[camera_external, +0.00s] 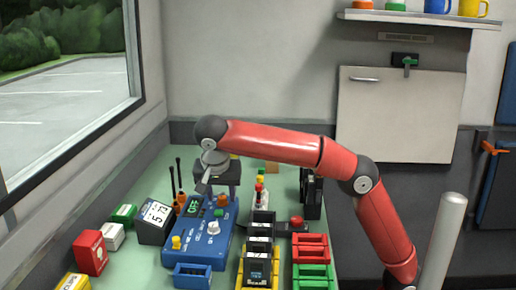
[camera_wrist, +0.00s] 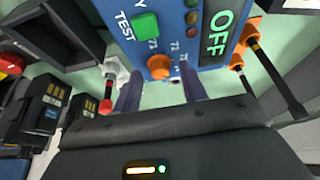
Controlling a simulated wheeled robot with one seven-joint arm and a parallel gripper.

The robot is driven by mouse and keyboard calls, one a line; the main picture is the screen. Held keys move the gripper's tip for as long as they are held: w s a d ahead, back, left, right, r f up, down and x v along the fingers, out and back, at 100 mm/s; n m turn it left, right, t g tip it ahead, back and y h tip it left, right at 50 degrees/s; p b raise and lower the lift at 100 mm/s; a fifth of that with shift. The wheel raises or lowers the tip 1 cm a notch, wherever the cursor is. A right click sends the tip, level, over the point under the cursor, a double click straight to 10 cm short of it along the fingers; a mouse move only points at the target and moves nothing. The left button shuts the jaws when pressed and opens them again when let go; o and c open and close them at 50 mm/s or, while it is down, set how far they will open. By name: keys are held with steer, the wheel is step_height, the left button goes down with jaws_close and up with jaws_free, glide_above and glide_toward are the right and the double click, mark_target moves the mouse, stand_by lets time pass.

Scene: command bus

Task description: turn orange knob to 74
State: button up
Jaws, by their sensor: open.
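The orange knob (camera_wrist: 159,66) sits on the blue control box (camera_wrist: 210,50), near its edge in the wrist view. Small scale marks beside it are too blurred to read fully. The box's display (camera_wrist: 216,33) reads OFF. In the external view the box (camera_external: 190,250) stands on the bench, with an orange knob (camera_external: 221,200) at its back right. My gripper (camera_wrist: 162,88) is open and empty, its two fingers on either side of the knob in the wrist view. In the external view my gripper (camera_external: 221,188) is above the back of the box. I cannot tell whether the fingers touch the knob.
A green TEST button (camera_wrist: 146,25) is beside the knob. Orange-handled screwdrivers (camera_wrist: 268,65) stand close on the right. A black-and-white display block (camera_external: 155,220) is left of the box. Dark modules (camera_external: 260,240) and red and green trays (camera_external: 311,247) are right of it.

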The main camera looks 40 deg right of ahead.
mark_target(213, 224)
steer(key=shift+s+a+r, duration=0.15)
steer(key=shift+r, duration=0.2)
steer(key=s+a, duration=0.8)
steer(key=shift+s+a, duration=0.25)
